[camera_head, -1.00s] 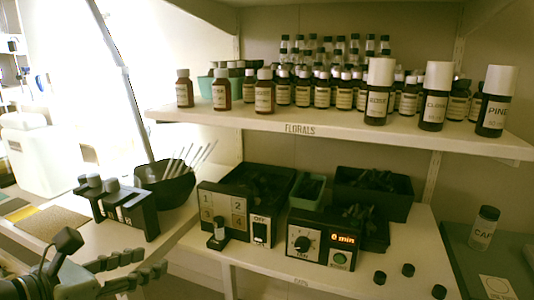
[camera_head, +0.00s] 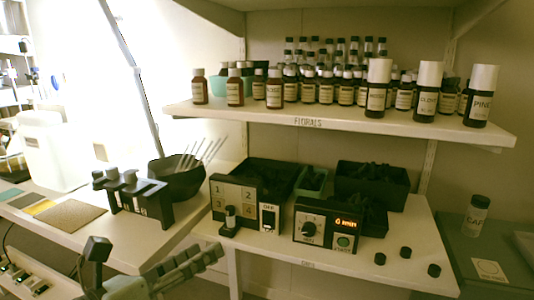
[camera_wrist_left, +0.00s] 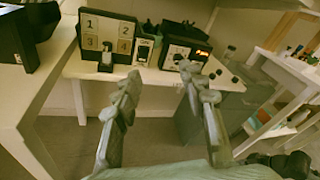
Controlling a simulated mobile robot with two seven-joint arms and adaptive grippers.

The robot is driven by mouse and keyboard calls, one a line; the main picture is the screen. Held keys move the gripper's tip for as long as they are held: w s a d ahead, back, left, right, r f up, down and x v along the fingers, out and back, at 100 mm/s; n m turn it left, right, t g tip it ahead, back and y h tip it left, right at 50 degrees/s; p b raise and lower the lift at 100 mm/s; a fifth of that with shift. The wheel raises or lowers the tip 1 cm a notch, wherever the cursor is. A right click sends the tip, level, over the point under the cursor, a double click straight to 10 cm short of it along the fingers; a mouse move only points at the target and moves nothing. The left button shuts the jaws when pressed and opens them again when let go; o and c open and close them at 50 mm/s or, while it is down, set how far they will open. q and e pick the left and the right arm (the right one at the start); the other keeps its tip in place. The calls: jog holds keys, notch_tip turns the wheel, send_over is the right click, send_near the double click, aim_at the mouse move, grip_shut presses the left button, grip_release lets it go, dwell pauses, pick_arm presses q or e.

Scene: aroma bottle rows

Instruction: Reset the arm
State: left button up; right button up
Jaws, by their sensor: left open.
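My left gripper (camera_head: 205,257) is low in the head view, in front of the shelf unit and below the worktop edge. In the left wrist view my left gripper (camera_wrist_left: 160,72) has its two fingers spread apart with nothing between them. Beyond the fingertips are the box with numbered squares 1 to 4 (camera_wrist_left: 107,33) and the timer box with a lit display (camera_wrist_left: 183,52). The fingers appear apart from both boxes. My right gripper is in neither view.
The upper shelf (camera_head: 310,122), labelled FLORALS, carries rows of brown bottles. The lower shelf holds the numbered box (camera_head: 236,203), timer box (camera_head: 327,226), dark trays and several loose black caps (camera_head: 406,252). A black rack (camera_head: 140,200) and dark bowl (camera_head: 176,180) stand left. Floor between the tables is clear.

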pick_arm(q)
jog(key=d+r+n+t+h, duration=0.25)
jog(key=d+r+n, duration=0.25)
jog(key=d+r, duration=0.25)
jog(key=w+a+f+n+g+y, duration=0.2)
jog(key=a+f+n+y, duration=0.3)
jog(key=a+f+n, duration=0.45)
jog(key=w+a+f+n+g+y, duration=0.1)
jog(key=a+f+n+y, duration=0.4)
jog(key=f, duration=0.8)
jog(key=s+a+f+n+g+y, duration=0.45)
jog(key=s+a+f+n, duration=0.35)
jog(key=a, duration=0.3)
jog(key=s+a+f+n+g+y, duration=0.3)
jog(key=s+a+f+n+g, duration=0.2)
jog(key=s+a+f, duration=0.5)
jog(key=d+f+n+h, duration=0.1)
jog(key=d+f+h, duration=0.1)
jog(key=d+f, duration=0.2)
jog(key=d+f+n+h+p, duration=0.1)
jog(key=d+f+n+h, duration=0.1)
jog(key=d, duration=0.6)
jog(key=shift+s+d+f+g, duration=0.15)
jog(key=shift+s+f+g, duration=0.2)
jog(key=shift+f, duration=0.55)
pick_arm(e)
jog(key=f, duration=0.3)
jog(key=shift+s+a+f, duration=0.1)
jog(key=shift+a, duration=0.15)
